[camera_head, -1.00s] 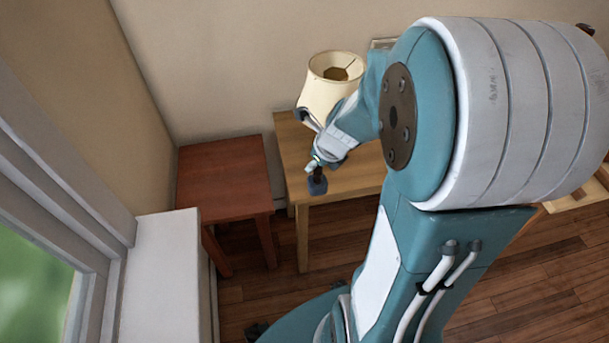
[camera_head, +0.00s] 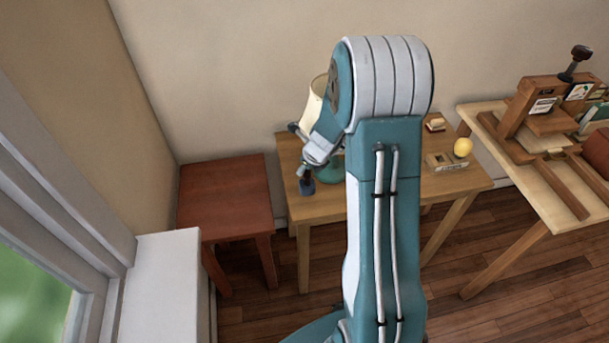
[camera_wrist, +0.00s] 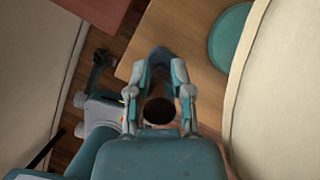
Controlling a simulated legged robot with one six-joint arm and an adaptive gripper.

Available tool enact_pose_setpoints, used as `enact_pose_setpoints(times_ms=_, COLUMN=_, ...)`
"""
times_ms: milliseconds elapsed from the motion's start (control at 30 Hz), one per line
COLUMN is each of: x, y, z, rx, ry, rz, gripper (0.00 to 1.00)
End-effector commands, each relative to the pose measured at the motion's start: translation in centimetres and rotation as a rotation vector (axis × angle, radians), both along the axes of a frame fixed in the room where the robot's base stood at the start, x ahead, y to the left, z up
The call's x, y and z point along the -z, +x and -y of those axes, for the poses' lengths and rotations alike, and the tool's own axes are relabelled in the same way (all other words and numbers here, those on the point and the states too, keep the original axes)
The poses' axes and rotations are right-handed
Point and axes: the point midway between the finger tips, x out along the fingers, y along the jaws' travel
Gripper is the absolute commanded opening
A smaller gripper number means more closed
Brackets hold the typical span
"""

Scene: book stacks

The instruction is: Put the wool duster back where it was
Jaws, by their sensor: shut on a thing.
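My gripper (camera_head: 304,171) is shut on the wool duster (camera_head: 307,187). The duster hangs below the fingers, with its blue-grey head low, in front of the wooden side table's left end. In the wrist view the fingers (camera_wrist: 160,75) close on both sides of the duster's dark handle, whose round end (camera_wrist: 159,111) faces the camera. The blue-grey head (camera_wrist: 166,55) shows beyond the fingertips. The wooden table (camera_head: 322,208) is behind and to the right. The lower red-brown table (camera_head: 222,192) stands to the left.
A lamp with a cream shade (camera_head: 311,107) stands on the wooden table, close behind my gripper. A yellow ball (camera_head: 463,147) and small items are at that table's right. A workbench with a wooden press (camera_head: 540,105) stands far right. The red-brown tabletop is clear.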

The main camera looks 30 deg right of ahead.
Motion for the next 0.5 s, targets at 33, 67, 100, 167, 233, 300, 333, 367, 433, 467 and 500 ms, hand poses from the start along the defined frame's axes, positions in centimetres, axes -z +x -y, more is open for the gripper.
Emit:
enact_pose_setpoints(times_ms=33, x=0.4, y=0.3, z=0.1, rx=0.001, ry=0.001, rz=0.000, gripper=0.00)
enact_pose_setpoints(times_ms=67, x=0.7, y=0.5, z=0.1, rx=0.001, ry=0.001, rz=-0.001, gripper=0.00)
enact_pose_setpoints(times_ms=100, x=1.2, y=0.7, z=0.1, rx=0.002, ry=0.003, rz=-0.002, gripper=0.00)
enact_pose_setpoints(times_ms=167, x=2.2, y=0.6, z=0.1, rx=0.001, ry=0.003, rz=-0.003, gripper=0.00)
enact_pose_setpoints(times_ms=233, x=3.1, y=0.6, z=0.1, rx=0.002, ry=0.003, rz=-0.002, gripper=0.00)
enact_pose_setpoints(times_ms=300, x=3.6, y=0.6, z=0.1, rx=0.001, ry=0.002, rz=-0.001, gripper=0.00)
enact_pose_setpoints(times_ms=333, x=3.7, y=0.6, z=0.2, rx=0.001, ry=0.000, rz=0.000, gripper=0.00)
enact_pose_setpoints(times_ms=367, x=3.8, y=0.6, z=0.2, rx=0.000, ry=0.000, rz=0.000, gripper=0.00)
enact_pose_setpoints(times_ms=433, x=3.7, y=0.6, z=0.2, rx=0.000, ry=-0.001, rz=0.001, gripper=0.00)
enact_pose_setpoints(times_ms=467, x=3.7, y=0.6, z=0.2, rx=0.000, ry=-0.001, rz=0.001, gripper=0.00)
enact_pose_setpoints(times_ms=500, x=3.7, y=0.6, z=0.2, rx=0.000, ry=-0.001, rz=0.001, gripper=0.00)
